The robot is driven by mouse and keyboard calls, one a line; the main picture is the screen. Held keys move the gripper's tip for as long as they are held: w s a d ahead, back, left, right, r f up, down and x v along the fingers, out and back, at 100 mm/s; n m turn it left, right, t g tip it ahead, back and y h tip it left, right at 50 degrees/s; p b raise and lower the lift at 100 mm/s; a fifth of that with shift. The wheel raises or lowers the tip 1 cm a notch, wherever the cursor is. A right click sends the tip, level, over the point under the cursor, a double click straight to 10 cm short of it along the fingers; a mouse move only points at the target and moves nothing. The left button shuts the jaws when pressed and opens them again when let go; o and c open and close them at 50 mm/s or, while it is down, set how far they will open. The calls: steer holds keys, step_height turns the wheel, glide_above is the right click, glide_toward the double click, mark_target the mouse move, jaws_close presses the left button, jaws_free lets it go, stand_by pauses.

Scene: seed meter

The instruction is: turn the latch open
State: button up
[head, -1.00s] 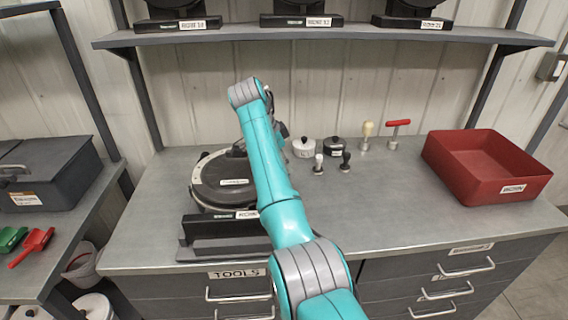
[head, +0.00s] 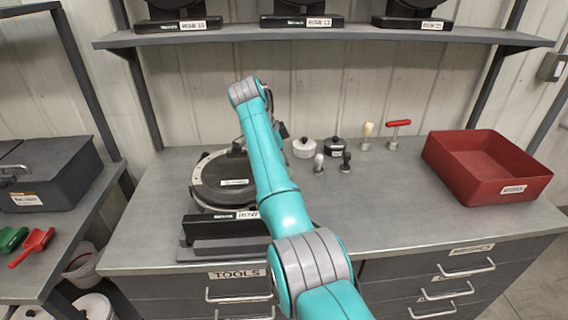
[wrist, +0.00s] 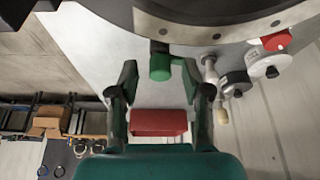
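The seed meter is a round dark housing with a pale rim (head: 222,182) on a black stand at the left of the bench. In the wrist view its curved pale rim (wrist: 193,34) crosses the top. A green knob (wrist: 160,66), which looks like the latch handle, sticks out from below this rim. My gripper (wrist: 160,76) is open, with one dark green finger on each side of the knob. In the head view my arm hides the gripper and the latch.
A red bin (head: 462,181) stands at the bench's right. A white pot (head: 303,149), a dark pot (head: 335,147), two small knobbed tools and a red T-handled tool (head: 397,126) stand behind. The bench's front middle is clear. A shelf (head: 330,36) runs above.

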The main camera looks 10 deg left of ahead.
steer(key=v, duration=0.4)
steer(key=shift+a+r, duration=0.15)
steer(key=shift+r, duration=0.15)
steer(key=s+a, duration=0.1)
steer(key=a, duration=0.2)
steer(key=s+a, duration=0.2)
steer(key=a, duration=0.2)
steer(key=s+a, duration=0.2)
steer(key=a, duration=0.2)
steer(key=shift+r, duration=0.1)
steer(key=shift+s, duration=0.1)
